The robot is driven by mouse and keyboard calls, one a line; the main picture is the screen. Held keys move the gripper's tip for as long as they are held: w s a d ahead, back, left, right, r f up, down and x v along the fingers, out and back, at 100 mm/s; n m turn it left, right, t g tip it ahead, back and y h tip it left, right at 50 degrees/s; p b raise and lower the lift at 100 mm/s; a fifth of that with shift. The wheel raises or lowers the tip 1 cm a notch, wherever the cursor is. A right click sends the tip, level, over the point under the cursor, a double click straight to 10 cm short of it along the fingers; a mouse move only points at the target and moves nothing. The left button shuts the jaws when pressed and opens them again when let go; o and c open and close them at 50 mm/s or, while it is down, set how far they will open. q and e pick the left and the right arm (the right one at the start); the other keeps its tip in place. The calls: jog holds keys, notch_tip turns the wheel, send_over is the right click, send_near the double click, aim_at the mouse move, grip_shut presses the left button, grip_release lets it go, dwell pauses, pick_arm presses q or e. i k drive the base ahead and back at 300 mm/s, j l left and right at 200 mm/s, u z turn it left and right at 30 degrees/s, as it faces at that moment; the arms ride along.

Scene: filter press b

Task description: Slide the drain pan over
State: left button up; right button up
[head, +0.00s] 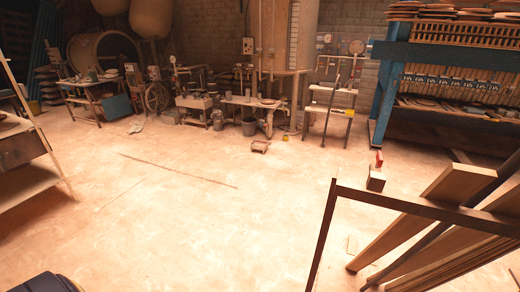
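A small reddish-brown open tray (260,147) sits on the floor near the back, in front of the workbench. It may be the drain pan, but it is too small and far to be sure. A large blue-framed press (384,92) with rows of plates stands at the back right. The floor under it is dark, and I cannot make out a pan there. Neither of my grippers is in view.
A wide stretch of bare floor (190,205) lies ahead. A metal rack with leaning boards (440,205) blocks the near right. A shelf unit (25,160) stands at the left. A workbench (250,101), a bucket and a white step stand (331,108) line the back.

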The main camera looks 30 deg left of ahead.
aim_at(257, 144)
jog(key=i+j+u, duration=0.15)
jog(key=j, duration=0.2)
jog(key=j+u, duration=0.1)
jog(key=j, duration=0.25)
jog(key=i+j+u, duration=0.15)
jog(key=j, duration=0.2)
jog(key=i+j+u, duration=0.15)
jog(key=j, duration=0.15)
jog(key=i+j+u, duration=0.1)
jog(key=i+j, duration=0.25)
jog(key=i+j+u, duration=0.1)
jog(key=i+j, duration=0.2)
jog(key=i, duration=0.25)
jog(key=i+z, duration=0.2)
jog(key=i, duration=0.2)
jog(key=i+j+z, duration=0.2)
jog(key=i, duration=0.2)
jog(key=i+l, duration=0.1)
jog(key=i, duration=0.7)
jog(key=i+u, duration=0.2)
jog(key=i, duration=0.6)
jog(key=i+l+u, duration=0.1)
jog(key=i+u, duration=0.15)
jog(key=i, duration=0.55)
